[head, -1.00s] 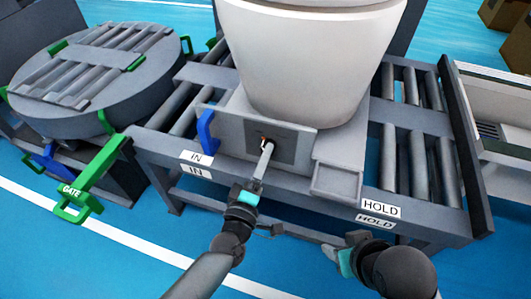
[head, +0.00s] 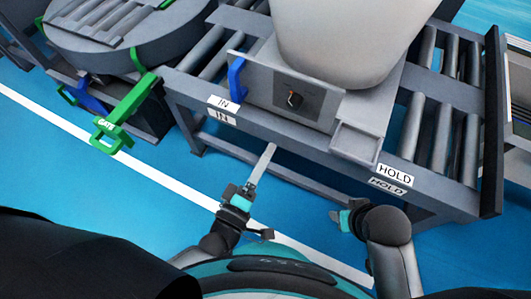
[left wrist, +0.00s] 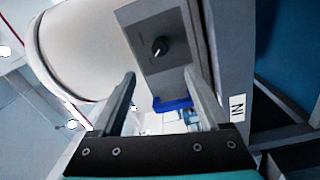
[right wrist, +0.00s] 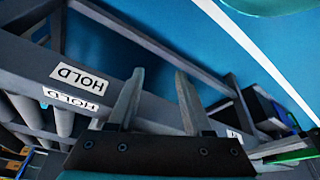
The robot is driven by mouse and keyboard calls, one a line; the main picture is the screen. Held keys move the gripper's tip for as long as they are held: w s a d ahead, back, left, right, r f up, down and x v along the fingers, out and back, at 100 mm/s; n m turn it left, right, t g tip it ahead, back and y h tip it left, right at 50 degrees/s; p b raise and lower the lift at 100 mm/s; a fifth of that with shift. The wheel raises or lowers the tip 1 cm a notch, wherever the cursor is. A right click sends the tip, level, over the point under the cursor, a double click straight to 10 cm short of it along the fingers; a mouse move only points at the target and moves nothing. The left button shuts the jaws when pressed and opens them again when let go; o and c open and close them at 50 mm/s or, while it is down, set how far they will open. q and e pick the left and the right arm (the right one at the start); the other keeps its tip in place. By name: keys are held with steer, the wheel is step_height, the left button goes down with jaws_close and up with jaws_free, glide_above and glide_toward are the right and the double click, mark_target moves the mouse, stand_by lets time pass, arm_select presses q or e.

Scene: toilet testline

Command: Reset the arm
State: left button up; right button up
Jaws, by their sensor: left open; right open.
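My left gripper (head: 268,152) is open and empty, pulled back below and in front of the grey control panel. The black knob (head: 294,100) sits on that panel, apart from my fingers. In the left wrist view, the knob (left wrist: 160,46) shows beyond the two open fingers (left wrist: 160,76). My right gripper (head: 338,214) hangs below the HOLD label (head: 394,175), close to the conveyor's front. In the right wrist view, its fingers (right wrist: 159,72) are apart with nothing between them, and the HOLD label (right wrist: 80,78) is to their left.
A white toilet (head: 340,40) stands on the roller conveyor (head: 180,90) behind the panel. A blue handle (head: 236,78) is left of the panel, and a green GATE handle (head: 112,128) is further left. A grey tray (head: 356,144) juts out at the right. The blue floor in front is clear.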

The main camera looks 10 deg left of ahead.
stand_by(0.3)
